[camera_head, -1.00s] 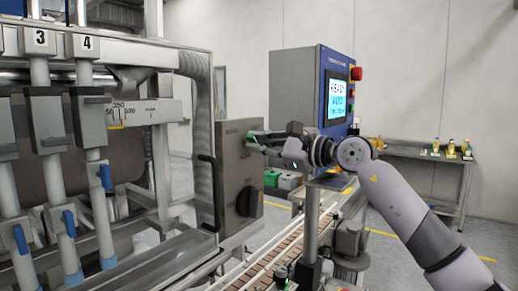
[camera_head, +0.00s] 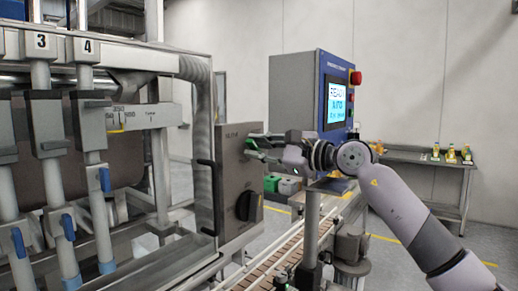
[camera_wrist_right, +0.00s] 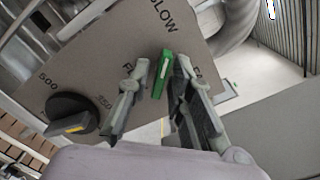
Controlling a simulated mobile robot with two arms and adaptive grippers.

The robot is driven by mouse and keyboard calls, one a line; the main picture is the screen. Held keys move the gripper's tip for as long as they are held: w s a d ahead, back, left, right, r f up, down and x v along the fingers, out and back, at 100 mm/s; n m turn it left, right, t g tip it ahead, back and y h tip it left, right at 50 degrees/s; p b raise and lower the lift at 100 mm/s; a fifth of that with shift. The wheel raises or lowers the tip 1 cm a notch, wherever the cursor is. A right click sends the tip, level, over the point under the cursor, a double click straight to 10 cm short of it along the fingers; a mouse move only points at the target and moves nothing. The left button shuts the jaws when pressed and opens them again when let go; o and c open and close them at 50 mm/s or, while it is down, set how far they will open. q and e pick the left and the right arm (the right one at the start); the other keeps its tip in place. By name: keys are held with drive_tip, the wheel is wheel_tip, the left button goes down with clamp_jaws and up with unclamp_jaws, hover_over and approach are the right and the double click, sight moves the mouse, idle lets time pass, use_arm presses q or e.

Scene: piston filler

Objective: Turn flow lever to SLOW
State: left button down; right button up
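The grey control box (camera_head: 225,180) stands left of centre in the head view. Its face (camera_wrist_right: 100,50) fills much of the right wrist view, with the word SLOW near the top edge. The green flow lever (camera_wrist_right: 161,75) stands between the two fingers of my right gripper (camera_wrist_right: 163,62). Narrow gaps seem to show on both sides of the lever; contact is unclear. In the head view my right gripper (camera_head: 256,146) is at the upper part of the box face, fingers apart, reaching in from the right. My left gripper is not in view.
A black knob (camera_head: 248,204) sits lower on the same box and shows in the wrist view (camera_wrist_right: 71,115). Left are the filler's nozzles (camera_head: 90,120). A blue-edged cabinet with a lit screen (camera_head: 338,105) stands behind my right arm, above the conveyor (camera_head: 275,252).

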drive_tip(key=shift+o, duration=0.5)
drive_tip(key=v, duration=1.2)
